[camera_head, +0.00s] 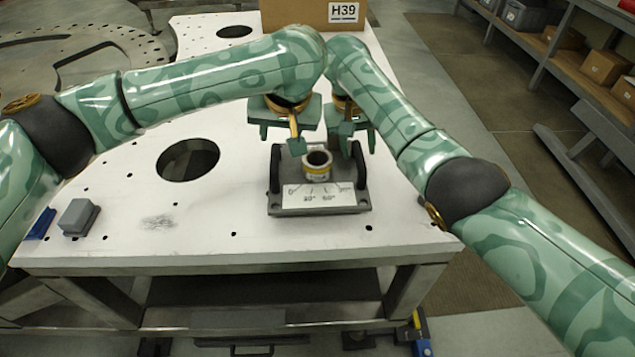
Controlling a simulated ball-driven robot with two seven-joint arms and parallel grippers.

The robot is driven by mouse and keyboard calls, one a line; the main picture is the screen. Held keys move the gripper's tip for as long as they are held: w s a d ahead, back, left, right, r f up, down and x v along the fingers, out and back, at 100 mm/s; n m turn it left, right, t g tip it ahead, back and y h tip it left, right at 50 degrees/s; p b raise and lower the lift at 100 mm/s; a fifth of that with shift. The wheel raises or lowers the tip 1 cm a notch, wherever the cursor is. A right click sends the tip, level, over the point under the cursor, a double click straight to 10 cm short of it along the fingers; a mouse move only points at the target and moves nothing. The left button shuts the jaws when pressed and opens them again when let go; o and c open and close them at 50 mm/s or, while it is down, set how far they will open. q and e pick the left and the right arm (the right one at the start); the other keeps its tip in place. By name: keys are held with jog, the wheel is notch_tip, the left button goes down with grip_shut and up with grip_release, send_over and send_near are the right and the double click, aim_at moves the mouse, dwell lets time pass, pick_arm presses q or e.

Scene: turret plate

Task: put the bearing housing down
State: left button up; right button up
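The bearing housing, as I take it, is the dark grey unit (320,208) near the plate's front right. It has a flat base, a short yellow-banded cylinder in the middle, a white angle-scale label at the front and a dark upright handle on each side. It appears to rest level on the white turret plate (225,215). My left gripper (281,139) is above its left handle, with its fingers spread. My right gripper (358,146) is above its right handle, also with its fingers apart. Contact between fingertips and handles cannot be made out.
A cardboard box (312,14) marked H39 stands at the plate's far end. A large round hole (188,158) opens left of the housing. A grey block (79,217) and a blue item (41,223) lie at the left front. Shelves with boxes stand at the right.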

notch_tip(320, 180, up, 8)
jog(key=a, duration=0.1)
jog(key=shift+a, duration=0.3)
pick_arm(q)
jog(key=p+v, duration=0.7)
jog(key=p, duration=0.7)
jog(key=shift+w+r, duration=0.15)
jog(key=shift+r, duration=0.4)
pick_arm(e)
notch_tip(320, 180, up, 17)
jog(key=s, duration=0.1)
jog(key=shift+f+t, duration=0.2)
jog(key=shift+t, duration=0.1)
pick_arm(q)
jog(key=shift+a, duration=0.1)
